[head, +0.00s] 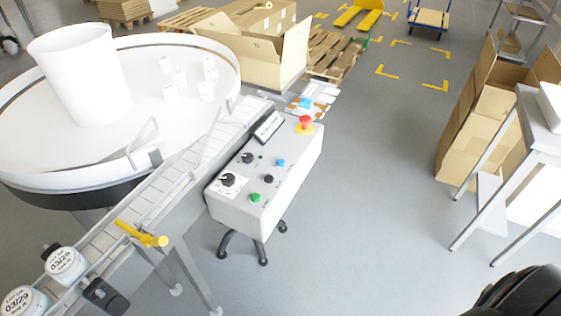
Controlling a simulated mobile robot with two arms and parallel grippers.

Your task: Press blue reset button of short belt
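A white control box (240,206) on a black wheeled stand stands beside the short conveyor belt (205,150). Its sloped top carries a small blue button (280,162), a black button (268,179), a green button (255,197) and two black knobs (228,180). A red emergency button (305,121) on a yellow base sits at its far end, and a small display (268,126) at its far left edge. Nothing touches or covers the blue button. Neither gripper shows; a dark rounded part at the bottom right corner seems to be mine.
A white round turntable (190,110) with a tall white cylinder (82,75) is on the left. Labelled jars (65,264) stand on the belt near a yellow lever (140,233). Cardboard boxes (487,120) and a grey table (538,125) are right. Floor right of the box is clear.

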